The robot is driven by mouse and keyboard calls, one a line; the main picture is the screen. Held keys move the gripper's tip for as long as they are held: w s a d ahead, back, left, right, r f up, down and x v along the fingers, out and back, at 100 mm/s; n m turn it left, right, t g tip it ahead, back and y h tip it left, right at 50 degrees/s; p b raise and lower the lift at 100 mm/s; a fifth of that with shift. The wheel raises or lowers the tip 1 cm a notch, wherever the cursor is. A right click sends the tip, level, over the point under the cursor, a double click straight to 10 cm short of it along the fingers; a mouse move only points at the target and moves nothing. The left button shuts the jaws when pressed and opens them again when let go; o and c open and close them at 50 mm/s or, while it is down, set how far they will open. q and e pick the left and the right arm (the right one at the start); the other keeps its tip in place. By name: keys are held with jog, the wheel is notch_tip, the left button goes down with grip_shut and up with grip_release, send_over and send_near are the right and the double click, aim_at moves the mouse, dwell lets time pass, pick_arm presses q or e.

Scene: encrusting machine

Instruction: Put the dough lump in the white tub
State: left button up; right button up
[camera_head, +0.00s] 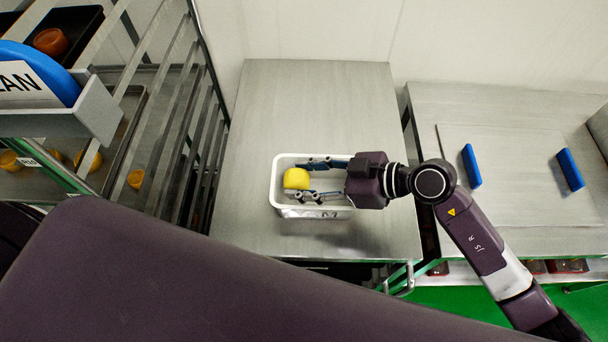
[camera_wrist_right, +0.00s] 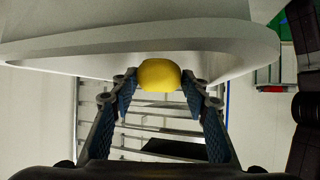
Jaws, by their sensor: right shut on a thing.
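The yellow dough lump (camera_head: 296,179) is rounded and sits between the fingertips of my right gripper (camera_head: 305,179), which is shut on it. In the head view, the lump and fingers overlap the inside of the white tub (camera_head: 275,190), towards its left part. The tub stands on a steel table. In the right wrist view the dough lump (camera_wrist_right: 159,75) shows between the blue finger pads, with the tub's pale wall and rim (camera_wrist_right: 60,52) behind and above it. I cannot tell whether the lump touches the tub floor. My left gripper is not in view.
The steel table (camera_head: 320,100) is bare around the tub. A rack (camera_head: 150,140) with trays of orange and yellow pieces stands at the left. A second steel table (camera_head: 510,215) on the right carries two blue blocks (camera_head: 471,166); the other block (camera_head: 570,169) lies farther right.

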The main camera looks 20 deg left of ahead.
jog(key=shift+f, duration=0.3)
jog(key=o, duration=0.9)
jog(key=shift+o, duration=0.2)
jog(key=shift+r, duration=0.35)
jog(key=b+v, duration=0.2)
jog(key=v, duration=1)
jog(key=shift+r, duration=0.25)
